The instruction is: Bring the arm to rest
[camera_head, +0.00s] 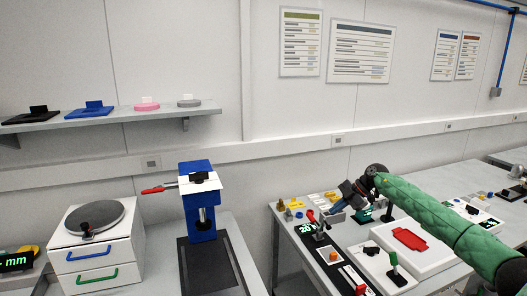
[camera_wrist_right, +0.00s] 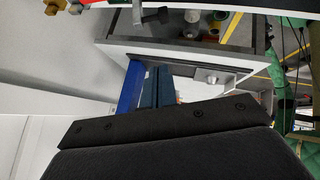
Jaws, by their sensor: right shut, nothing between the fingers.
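My right arm, in a green sleeve, comes in from the right in the head view. Its right gripper (camera_head: 338,207) is shut and empty, pointing down and left above the right-hand bench (camera_head: 315,265). The fingertips are small and partly lost against the items behind them. In the right wrist view a large black part of my wrist fills the bottom and the fingertips are hard to make out. My left arm and gripper are not in view.
A red piece (camera_head: 409,239) lies on a white plate near my forearm, with a green-handled tool (camera_head: 394,266) in front. A blue press (camera_head: 198,205) and a white drawer unit (camera_head: 96,248) stand left. A gap separates the benches. A wall shelf (camera_head: 130,114) holds several small stands.

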